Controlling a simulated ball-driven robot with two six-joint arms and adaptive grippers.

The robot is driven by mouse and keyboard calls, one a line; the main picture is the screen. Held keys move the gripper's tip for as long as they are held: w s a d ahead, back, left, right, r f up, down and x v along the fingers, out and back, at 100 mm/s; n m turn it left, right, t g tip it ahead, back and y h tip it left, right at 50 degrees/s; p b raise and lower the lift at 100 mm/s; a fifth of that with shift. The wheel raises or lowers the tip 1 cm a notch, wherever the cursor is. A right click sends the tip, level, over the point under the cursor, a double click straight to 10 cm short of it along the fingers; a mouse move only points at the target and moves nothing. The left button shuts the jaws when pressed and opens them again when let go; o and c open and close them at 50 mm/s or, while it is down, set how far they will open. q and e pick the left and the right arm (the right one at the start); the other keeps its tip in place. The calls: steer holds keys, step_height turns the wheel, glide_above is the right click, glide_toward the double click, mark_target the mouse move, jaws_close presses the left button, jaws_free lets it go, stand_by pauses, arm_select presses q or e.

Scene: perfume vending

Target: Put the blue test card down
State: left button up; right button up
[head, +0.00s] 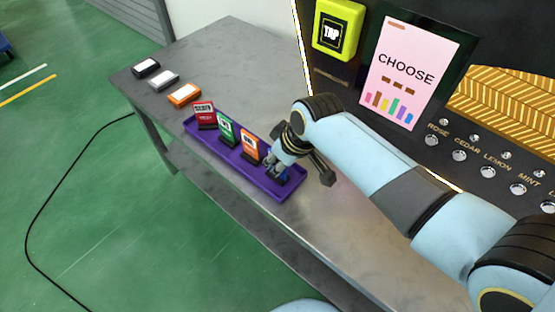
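The purple tray (292,190) lies along the front edge of the grey table. A red card (205,117), a green card (227,130) and an orange card (250,147) stand upright in it in a row. My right gripper (275,170) points down at the tray's near right end. The blue test card (278,176) shows only as small dark blue patches at its fingertips. The fingers hide most of it, so I cannot tell whether they grip it or whether it touches the tray floor. My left gripper is not in view.
A black box (146,68), a grey box (163,80) and an orange box (184,94) lie at the table's far left. The vending machine, with a pink CHOOSE screen (404,75) and a yellow TAP reader (337,30), stands behind. The table's middle back (240,60) is bare.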

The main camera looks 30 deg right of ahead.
steer(key=o, duration=0.4)
steer(key=shift+c, duration=0.2)
steer(key=p+v, duration=0.3)
steer(key=v, duration=0.9)
